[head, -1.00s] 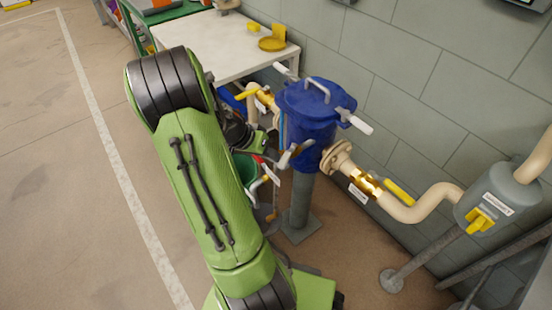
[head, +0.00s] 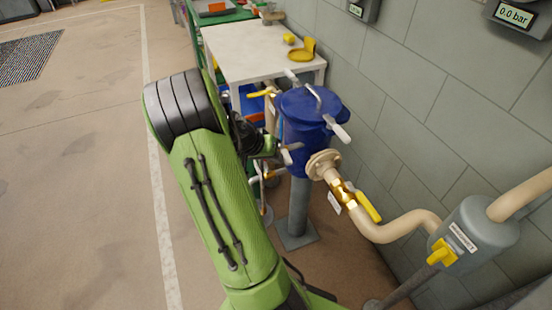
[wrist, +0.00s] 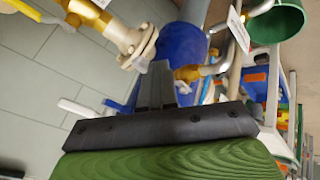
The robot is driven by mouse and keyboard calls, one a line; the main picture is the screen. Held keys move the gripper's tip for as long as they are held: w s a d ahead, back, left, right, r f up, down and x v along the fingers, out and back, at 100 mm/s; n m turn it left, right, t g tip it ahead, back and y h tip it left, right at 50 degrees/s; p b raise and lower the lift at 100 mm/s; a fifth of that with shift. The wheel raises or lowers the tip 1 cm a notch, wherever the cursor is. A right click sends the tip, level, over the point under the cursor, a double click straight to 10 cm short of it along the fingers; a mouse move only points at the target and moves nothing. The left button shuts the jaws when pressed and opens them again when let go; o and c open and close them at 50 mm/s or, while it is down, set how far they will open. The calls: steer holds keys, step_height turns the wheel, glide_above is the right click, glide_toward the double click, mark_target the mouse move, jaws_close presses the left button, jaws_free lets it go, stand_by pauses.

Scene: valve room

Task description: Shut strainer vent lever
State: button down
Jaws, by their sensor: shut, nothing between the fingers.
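The blue strainer (head: 306,140) stands on a grey post, with light-handled clamps around its lid. In the head view my arm hides most of the gripper. A pale lever-like handle (head: 291,153) is at the strainer's near side, close to the gripper. A white tag (wrist: 238,28) hangs beside it in the wrist view. I cannot tell which lever is the vent's.
A beige pipe with a brass valve and yellow lever (head: 368,207) leaves the strainer to the right, toward a grey cylinder (head: 470,235). A white table (head: 255,55) stands behind. The block wall is close on the right; open floor lies left. A green bucket (wrist: 276,22) is nearby.

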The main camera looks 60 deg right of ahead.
steer(key=shift+s+d, duration=0.2)
steer(key=shift+s, duration=0.7)
